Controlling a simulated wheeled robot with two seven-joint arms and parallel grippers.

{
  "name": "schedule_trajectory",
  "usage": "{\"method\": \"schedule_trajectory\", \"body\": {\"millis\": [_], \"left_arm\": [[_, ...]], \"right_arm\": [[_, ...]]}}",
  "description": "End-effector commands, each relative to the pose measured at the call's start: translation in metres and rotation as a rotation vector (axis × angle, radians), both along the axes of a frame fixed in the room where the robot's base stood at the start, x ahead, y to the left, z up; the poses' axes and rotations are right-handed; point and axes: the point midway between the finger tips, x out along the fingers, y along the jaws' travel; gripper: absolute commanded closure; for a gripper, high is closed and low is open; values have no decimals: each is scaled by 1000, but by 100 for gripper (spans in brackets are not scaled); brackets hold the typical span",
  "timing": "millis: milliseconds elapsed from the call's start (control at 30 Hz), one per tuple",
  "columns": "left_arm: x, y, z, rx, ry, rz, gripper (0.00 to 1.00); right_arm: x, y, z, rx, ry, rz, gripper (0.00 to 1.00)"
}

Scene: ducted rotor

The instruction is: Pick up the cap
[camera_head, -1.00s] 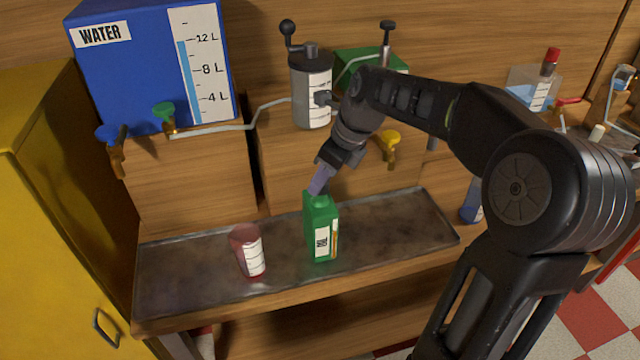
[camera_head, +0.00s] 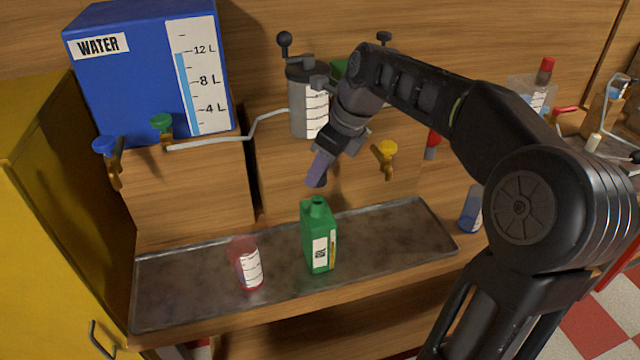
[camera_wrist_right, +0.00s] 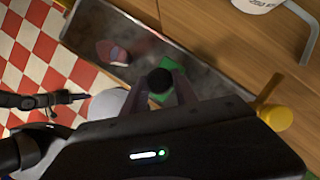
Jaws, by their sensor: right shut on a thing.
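The dark round cap (camera_wrist_right: 160,80) is between the fingertips of my right gripper (camera_wrist_right: 168,88) in the right wrist view, and the gripper is shut on it. In the head view my right gripper (camera_head: 317,170) is above the green bottle (camera_head: 318,237), apart from it, and its fingers hide the cap there. The green bottle stands upright on the metal tray with a bare neck. Part of it also shows behind the cap in the right wrist view. My left gripper is not in view.
A red translucent beaker (camera_head: 246,263) stands left of the bottle on the metal tray (camera_head: 400,235). A blue beaker (camera_head: 471,210) stands beyond the tray's right end. Behind are the blue water tank (camera_head: 140,85), taps and a grey canister (camera_head: 308,110).

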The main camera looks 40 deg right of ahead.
Motion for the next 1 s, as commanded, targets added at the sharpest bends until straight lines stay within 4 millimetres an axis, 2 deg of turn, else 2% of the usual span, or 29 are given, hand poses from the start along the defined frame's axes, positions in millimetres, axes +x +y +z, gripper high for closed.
{"method": "schedule_trajectory", "body": {"millis": [100,300,1000], "left_arm": [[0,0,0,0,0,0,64],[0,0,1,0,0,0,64],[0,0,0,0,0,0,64]], "right_arm": [[1,0,24,-1,-4,1,100],[0,0,47,-1,-1,1,100],[0,0,47,0,1,0,100]]}}
